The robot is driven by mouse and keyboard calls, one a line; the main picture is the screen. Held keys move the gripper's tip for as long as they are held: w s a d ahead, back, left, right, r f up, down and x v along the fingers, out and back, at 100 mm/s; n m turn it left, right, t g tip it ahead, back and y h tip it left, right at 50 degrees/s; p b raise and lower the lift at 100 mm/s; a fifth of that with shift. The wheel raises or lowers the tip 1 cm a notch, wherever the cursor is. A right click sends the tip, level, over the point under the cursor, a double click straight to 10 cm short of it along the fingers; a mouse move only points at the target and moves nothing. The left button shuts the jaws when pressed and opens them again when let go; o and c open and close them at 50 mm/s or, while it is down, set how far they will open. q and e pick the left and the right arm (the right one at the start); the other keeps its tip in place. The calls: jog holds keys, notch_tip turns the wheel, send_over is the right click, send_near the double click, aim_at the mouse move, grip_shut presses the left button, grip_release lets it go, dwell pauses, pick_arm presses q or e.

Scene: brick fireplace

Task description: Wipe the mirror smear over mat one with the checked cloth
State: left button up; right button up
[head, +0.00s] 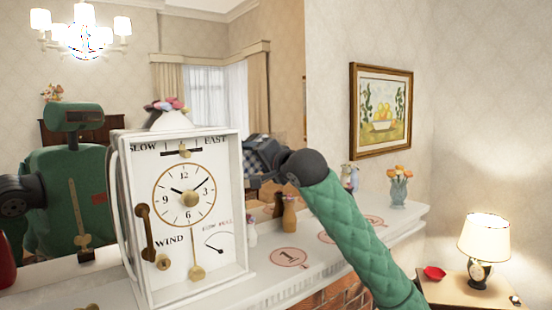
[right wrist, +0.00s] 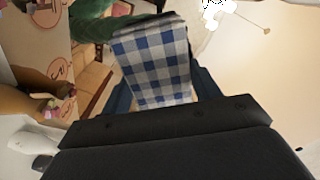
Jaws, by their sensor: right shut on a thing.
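My right gripper (head: 264,165) is shut on the blue-and-white checked cloth (head: 257,150), raised at the mirror (head: 210,120) above the mantel. The cloth spreads out beyond the fingers in the right wrist view (right wrist: 155,60). I cannot tell whether it touches the glass. Mat one (head: 290,257), a red ring marked 1, lies on the mantel below and a little right of the cloth. I cannot make out the smear clearly; the gripper and cloth may cover it. My left gripper is not in view.
A large white clock box (head: 190,215) stands close left of the cloth. A brown bottle (head: 289,214) and a white one (head: 251,233) stand on the mantel (head: 240,297) below. A flower vase (head: 399,187) stands at its right end. The mirror reflects a green robot body.

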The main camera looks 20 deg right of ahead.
aim_at(285, 144)
jog(key=shift+w+d, duration=0.1)
jog(key=shift+d, duration=0.05)
jog(key=w+d+p, duration=0.3)
jog(key=w+d, duration=0.1)
jog(key=d, duration=0.7)
jog(key=shift+s+a+p, duration=0.6)
jog(key=shift+s+a, duration=0.1)
jog(key=shift+a, duration=1.15)
jog(key=shift+s+a+p, duration=0.55)
jog(key=shift+s+a, duration=0.1)
jog(key=shift+a, duration=1.25)
jog(key=shift+s+a+p, duration=0.6)
jog(key=shift+s+a, duration=0.1)
jog(key=shift+a, duration=1.15)
jog(key=shift+r+p, duration=0.85)
jog(key=shift+r, duration=0.2)
jog(key=w+d, duration=0.1)
jog(key=d, duration=0.2)
jog(key=w+d+p, duration=0.1)
jog(key=d, duration=0.3)
jog(key=w+d+p, duration=0.1)
jog(key=w+d, duration=0.1)
jog(key=d, duration=0.2)
jog(key=shift+w+d, duration=0.1)
